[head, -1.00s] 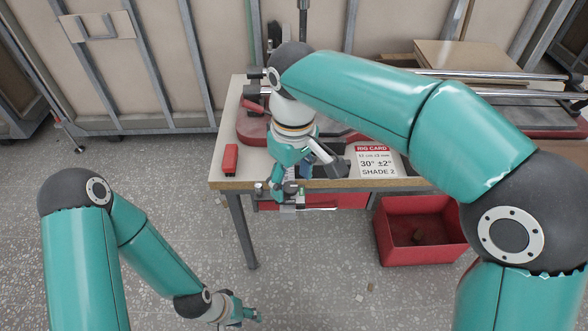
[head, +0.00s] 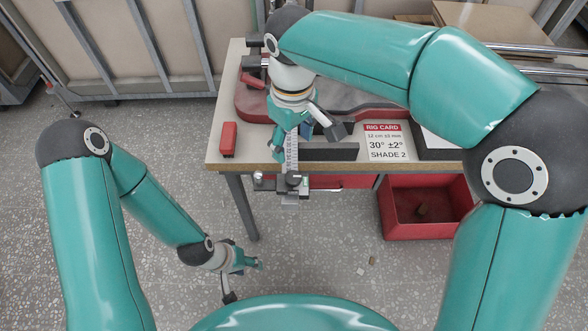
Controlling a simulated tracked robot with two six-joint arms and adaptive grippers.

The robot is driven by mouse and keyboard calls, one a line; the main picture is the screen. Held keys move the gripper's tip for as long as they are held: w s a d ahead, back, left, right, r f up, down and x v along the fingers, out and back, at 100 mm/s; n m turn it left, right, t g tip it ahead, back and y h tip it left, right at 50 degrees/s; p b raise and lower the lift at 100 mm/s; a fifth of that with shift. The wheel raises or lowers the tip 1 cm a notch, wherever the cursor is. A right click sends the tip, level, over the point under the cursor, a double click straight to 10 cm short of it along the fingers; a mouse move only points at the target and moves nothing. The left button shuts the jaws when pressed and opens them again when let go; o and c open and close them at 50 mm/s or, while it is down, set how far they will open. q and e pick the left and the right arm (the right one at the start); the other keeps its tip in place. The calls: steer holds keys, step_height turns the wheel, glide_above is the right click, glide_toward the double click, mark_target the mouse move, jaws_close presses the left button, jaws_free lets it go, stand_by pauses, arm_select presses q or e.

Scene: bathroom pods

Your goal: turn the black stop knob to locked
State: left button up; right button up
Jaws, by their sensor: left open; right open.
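A pale graduated rule (head: 291,155) runs out past the front edge of the workbench. Near its front end is a dark stop block (head: 291,184) with a thin metal crossbar and small dark knob-like parts (head: 258,182). I cannot tell for certain which part is the black stop knob, or its setting. My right gripper (head: 307,138) is open above the bench's front edge, behind the stop block, its fingers either side of the rule in the picture. I cannot tell whether it touches anything.
The workbench (head: 222,140) carries a red block (head: 229,138), a red-based machine (head: 250,100) and a rig card (head: 388,142) reading 30° ±2°, SHADE 2. A red bin (head: 430,228) stands below at right. The floor at left is open.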

mark_target(293, 176)
step_height(293, 176, down, 12)
steer(key=shift+r+p, duration=0.15)
steer(key=shift+p, duration=0.4)
steer(key=c, duration=1.1)
steer(key=shift+c, duration=0.2)
